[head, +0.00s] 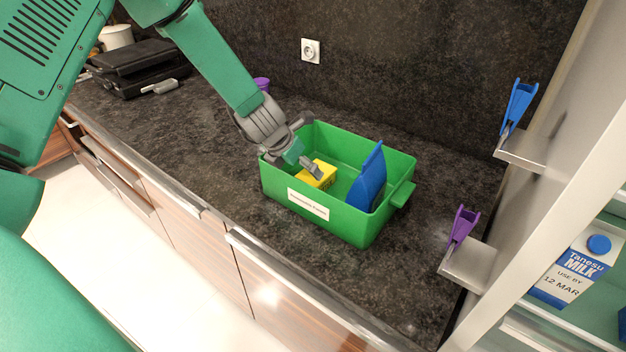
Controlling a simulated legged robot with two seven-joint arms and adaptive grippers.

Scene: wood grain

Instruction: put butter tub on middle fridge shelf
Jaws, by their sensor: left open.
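The yellow butter tub (318,173) sits inside the green crate (313,220) on the dark counter, toward the crate's left end. My left gripper (303,169) reaches down into the crate from above, with its open fingers at the tub; I cannot tell whether they touch it. The gripper hides part of the tub. The fridge (560,325) is at the right edge, only partly in view, with a milk carton (577,271) inside. I cannot tell which shelf is the middle one. My right gripper is out of view.
A blue upright piece (367,182) stands in the crate, right of the tub. Two metal ledges at right hold a blue clip (517,104) and a purple clip (462,226). A black grill (140,68) is at the back left.

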